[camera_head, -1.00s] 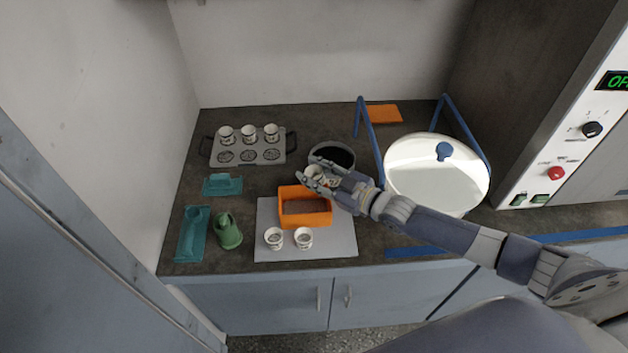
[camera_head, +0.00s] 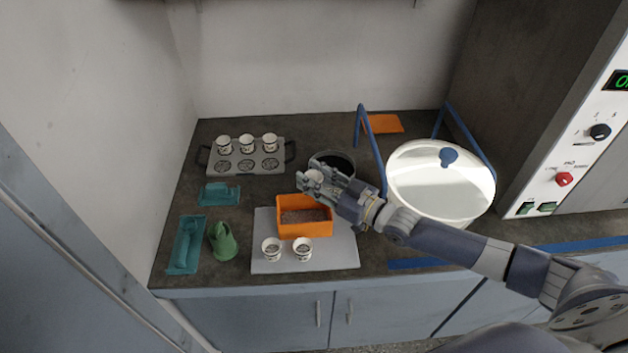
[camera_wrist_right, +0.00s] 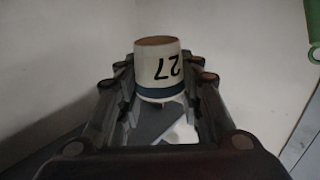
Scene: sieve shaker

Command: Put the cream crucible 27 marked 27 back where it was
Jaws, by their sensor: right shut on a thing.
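The cream crucible 27 (camera_wrist_right: 157,68) is held in my right gripper (camera_head: 316,184). In the wrist view its 27 reads upside down above a dark teal band, and the fingers stand on both sides of it. In the head view the crucible (camera_head: 313,177) is partly hidden by the fingers, above the back right of the orange box (camera_head: 305,230). A grey rack (camera_head: 287,147) with two handles stands at the back left. Three crucibles (camera_head: 247,144) sit in its back row, and its three front places are empty. My left gripper is out of view.
Two crucibles (camera_head: 272,250) stand on a grey mat (camera_head: 340,257) in front of the orange box, which holds brown grains. A dark round pan (camera_head: 342,162) is behind my gripper.

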